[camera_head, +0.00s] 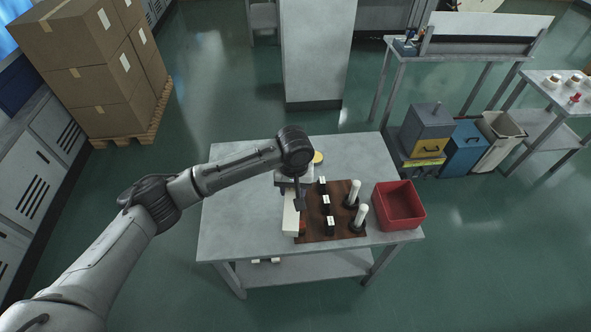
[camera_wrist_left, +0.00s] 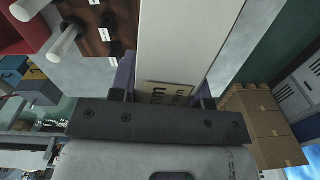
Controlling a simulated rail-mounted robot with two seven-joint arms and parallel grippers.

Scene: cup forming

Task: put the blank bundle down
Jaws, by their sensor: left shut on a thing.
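The blank bundle (camera_head: 290,219) is a long white block in the head view, at the left edge of the brown board on the grey table. In the left wrist view the blank bundle (camera_wrist_left: 188,35) extends away from the jaws, with a printed label near them. My left gripper (camera_head: 298,198) is shut on it. In the head view the wrist and gripper cover part of the bundle. I cannot tell whether the bundle touches the table or the board. My right gripper is in neither view.
The brown board (camera_head: 341,224) carries small black holders (camera_head: 326,201) and two white cylinders (camera_head: 352,193) on black bases. A red bin (camera_head: 398,206) stands at the table's right. A yellow round thing (camera_head: 318,157) lies behind the gripper. The table's left part (camera_head: 235,220) is clear.

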